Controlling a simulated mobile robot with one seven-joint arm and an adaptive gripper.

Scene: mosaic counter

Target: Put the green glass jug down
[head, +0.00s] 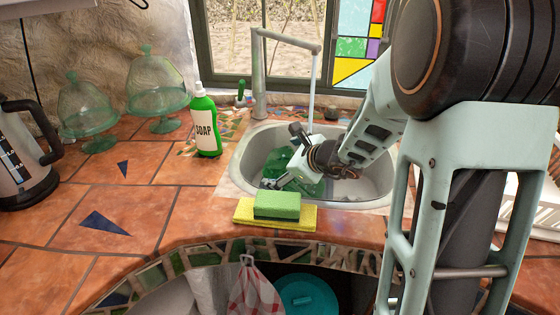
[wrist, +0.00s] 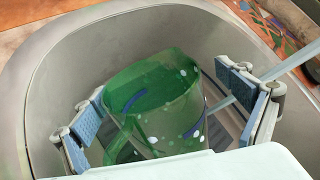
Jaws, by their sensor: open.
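The green glass jug (wrist: 155,105) is inside the sink (head: 240,170), with its open mouth showing in the wrist view. In the head view the jug (head: 308,186) is partly hidden behind my gripper and wrist. My gripper (wrist: 172,118) is open, its two padded fingers on either side of the jug with gaps visible beside it. In the head view my gripper (head: 285,172) reaches down into the basin. The jug's base and its contact with the sink floor are hidden.
A tap (head: 259,75) stands behind the sink, with a stream falling beside my gripper. A green soap bottle (head: 205,125) stands left of the basin. A green sponge (head: 277,205) lies on a yellow cloth (head: 246,213) at the front rim. The tiled counter at left has free room.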

